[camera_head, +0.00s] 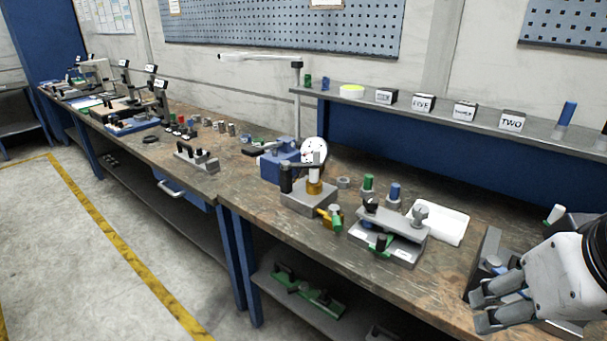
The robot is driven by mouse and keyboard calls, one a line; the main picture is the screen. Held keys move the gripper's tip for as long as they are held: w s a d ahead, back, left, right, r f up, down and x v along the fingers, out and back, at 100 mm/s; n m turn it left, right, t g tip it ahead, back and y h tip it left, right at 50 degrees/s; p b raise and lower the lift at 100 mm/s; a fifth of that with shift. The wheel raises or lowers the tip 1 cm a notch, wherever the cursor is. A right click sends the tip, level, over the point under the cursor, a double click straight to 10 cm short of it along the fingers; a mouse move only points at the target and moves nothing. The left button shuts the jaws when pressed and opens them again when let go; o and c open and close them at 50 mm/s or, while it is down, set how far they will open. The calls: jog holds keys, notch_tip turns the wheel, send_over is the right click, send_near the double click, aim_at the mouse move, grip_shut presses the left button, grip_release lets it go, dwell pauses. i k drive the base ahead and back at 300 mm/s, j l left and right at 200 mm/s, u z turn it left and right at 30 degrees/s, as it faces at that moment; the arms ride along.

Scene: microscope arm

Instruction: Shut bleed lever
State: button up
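I cannot tell for certain which part is the bleed lever. A small yellow fitting with a green-tipped handle (333,217) sits at the front of a grey block (307,200) that carries a brass piece and a dark upright post. Another pale handle with a green end (555,214) stands at the far right, partly behind my arm. My gripper (481,308) is at the lower right, over the bench's front edge. Its two fingers point left with a gap between them, and I see nothing held. It is well apart from the yellow fitting and hides part of a grey fixture (488,246).
A metal clamp fixture (390,230) and a white tray (440,222) stand between the grey block and my gripper. Green and blue knobs (368,185) stand behind. A raised shelf (450,112) with labelled blocks runs along the back. Bare bench shows around the tray.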

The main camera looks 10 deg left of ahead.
aim_at(333, 210)
jog(key=u, duration=0.35)
jog(key=i+j+z, duration=0.1)
jog(key=i, duration=0.35)
jog(key=i+j+z, duration=0.1)
jog(key=i, duration=0.3)
jog(key=j, duration=0.1)
